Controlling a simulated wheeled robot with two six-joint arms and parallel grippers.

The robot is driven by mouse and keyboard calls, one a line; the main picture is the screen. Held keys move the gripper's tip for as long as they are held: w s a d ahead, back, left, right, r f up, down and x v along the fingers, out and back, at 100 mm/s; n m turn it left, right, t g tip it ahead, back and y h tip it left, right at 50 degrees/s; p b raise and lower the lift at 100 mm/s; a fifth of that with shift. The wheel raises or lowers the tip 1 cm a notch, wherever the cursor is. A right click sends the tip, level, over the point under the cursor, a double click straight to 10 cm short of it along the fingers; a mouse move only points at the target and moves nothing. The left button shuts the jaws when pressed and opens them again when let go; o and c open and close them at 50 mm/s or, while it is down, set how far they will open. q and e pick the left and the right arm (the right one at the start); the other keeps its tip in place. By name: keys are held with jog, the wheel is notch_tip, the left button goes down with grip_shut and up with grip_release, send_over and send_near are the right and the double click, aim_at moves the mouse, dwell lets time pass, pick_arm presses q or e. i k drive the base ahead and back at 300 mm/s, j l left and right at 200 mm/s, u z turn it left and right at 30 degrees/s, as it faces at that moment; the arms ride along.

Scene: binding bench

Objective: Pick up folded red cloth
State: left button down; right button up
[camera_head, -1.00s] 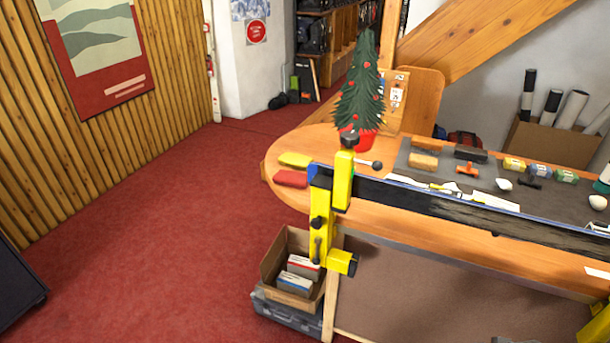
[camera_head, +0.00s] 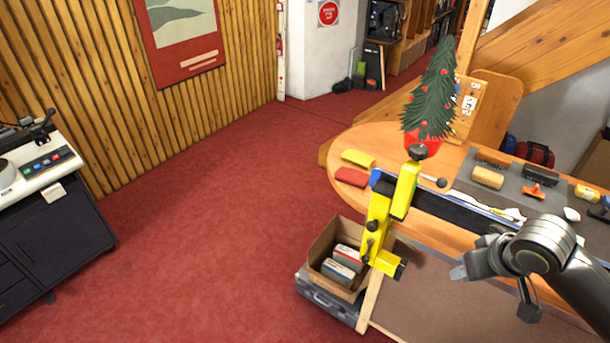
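The folded red cloth (camera_head: 352,177) lies flat near the rounded left end of the wooden bench (camera_head: 455,237). A folded yellow cloth (camera_head: 358,158) lies just behind it. My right gripper (camera_head: 460,271) reaches in from the lower right, in front of the bench and well to the right of the red cloth, touching neither cloth. Its fingers are small and seen at an angle, so I cannot tell whether they are open. My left gripper is not in view.
A yellow clamp (camera_head: 388,215) with a long dark bar stands along the bench's front edge, just right of the red cloth. A small decorated tree (camera_head: 432,100) stands behind. A cardboard box (camera_head: 322,243) sits below the bench end. Red floor is open to the left.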

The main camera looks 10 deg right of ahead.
aim_at(352, 177)
jog(key=u, duration=0.65)
jog(key=i+u, duration=0.1)
jog(key=u, duration=0.5)
jog(key=l+u, duration=0.1)
jog(key=u, duration=1.15)
jog(key=l+u, duration=0.15)
jog(key=u, duration=1.1)
jog(key=l+u, duration=0.15)
jog(key=u, duration=1.15)
jog(key=k, duration=0.25)
jog(key=k+j+z, duration=0.1)
jog(key=z, duration=0.3)
jog(key=k+z, duration=0.35)
jog(key=k+j+z, duration=0.1)
jog(key=z, duration=0.3)
jog(key=k+z, duration=0.15)
jog(key=z, duration=0.2)
jog(key=k+z, duration=0.15)
jog(key=z, duration=0.3)
jog(key=k+l+z, duration=0.1)
jog(key=z, duration=0.35)
jog(key=k+l+z, duration=0.15)
jog(key=z, duration=0.3)
jog(key=k+l+z, duration=0.2)
jog(key=z, duration=0.25)
